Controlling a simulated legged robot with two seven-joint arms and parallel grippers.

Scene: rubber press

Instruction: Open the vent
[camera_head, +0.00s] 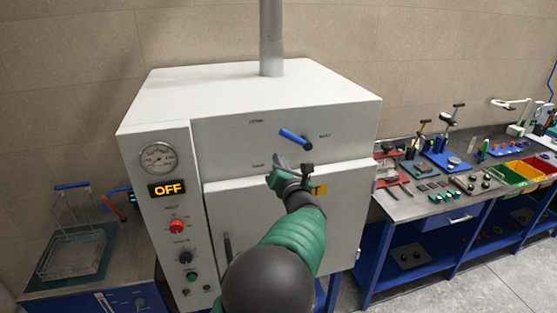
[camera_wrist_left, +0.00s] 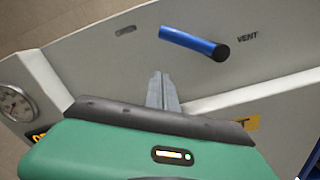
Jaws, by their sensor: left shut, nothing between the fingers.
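The vent handle (camera_head: 294,138) is a blue bar with a dark end on the upper front panel of the white oven. In the wrist view the left gripper's fingers (camera_wrist_left: 161,76) are together and point up toward the panel below the handle. My right gripper is not in view.
The oven (camera_head: 160,105) has a gauge (camera_head: 158,157), an "OFF" display (camera_head: 167,189) and a red knob (camera_head: 177,227). A pipe (camera_head: 271,38) rises from its top. A workbench (camera_head: 408,207) with tools and coloured bins stands at right. A wire basket (camera_head: 72,256) sits at left.

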